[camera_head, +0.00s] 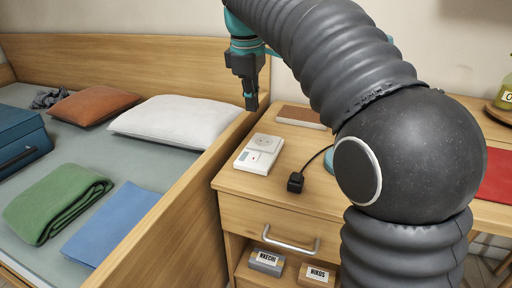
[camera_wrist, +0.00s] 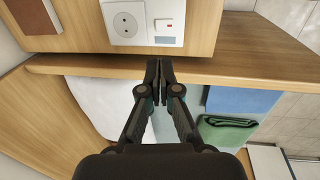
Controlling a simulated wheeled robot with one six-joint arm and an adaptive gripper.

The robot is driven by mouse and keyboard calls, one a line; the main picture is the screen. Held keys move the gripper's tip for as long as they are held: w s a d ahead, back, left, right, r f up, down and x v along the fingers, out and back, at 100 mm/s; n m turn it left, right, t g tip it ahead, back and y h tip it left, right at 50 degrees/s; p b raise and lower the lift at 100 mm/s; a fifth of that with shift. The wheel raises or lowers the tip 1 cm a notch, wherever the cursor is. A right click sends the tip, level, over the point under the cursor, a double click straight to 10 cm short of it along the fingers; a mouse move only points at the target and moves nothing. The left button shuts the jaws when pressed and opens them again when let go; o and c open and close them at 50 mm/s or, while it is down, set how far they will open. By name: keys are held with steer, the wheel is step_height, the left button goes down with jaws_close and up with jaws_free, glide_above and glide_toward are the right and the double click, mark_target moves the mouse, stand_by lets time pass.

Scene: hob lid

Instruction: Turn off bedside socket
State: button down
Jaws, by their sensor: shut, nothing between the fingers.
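The bedside socket (camera_head: 258,155) is a white unit on top of the wooden nightstand (camera_head: 235,184), beside the bed's side board. In the wrist view it shows at the top, with a round outlet (camera_wrist: 125,22) and, to its right, a white rocker switch (camera_wrist: 169,28) with a small red mark. I cannot tell which way the rocker is tilted. My gripper (camera_head: 251,107) is shut and empty, pointing down above the bed-side edge of the nightstand, behind the socket in the head view. In the wrist view my fingertips (camera_wrist: 160,64) are below the switch in the picture, apart from it.
A black plug (camera_head: 295,183) with a cord lies right of the socket. A brown-topped box (camera_head: 301,117) lies behind it. The bed's side board (camera_head: 190,205) rises at left; a white pillow (camera_head: 178,121) lies beyond. My arm hides the nightstand's right part.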

mark_target(256, 154)
steer(key=f+b, duration=0.1)
steer(key=f, duration=0.3)
steer(key=w+f+b, duration=0.1)
steer(key=f, duration=0.4)
steer(key=w+f+b, duration=0.1)
steer(key=f+b, duration=0.1)
steer(key=f, duration=0.2)
steer(key=shift+d+f, duration=0.4)
steer(key=shift+p, duration=0.35)
steer(key=shift+w+r+g+p, duration=0.15)
steer(key=shift+g+p, duration=0.15)
steer(key=shift+p, duration=0.95)
steer(key=shift+f, duration=0.55)
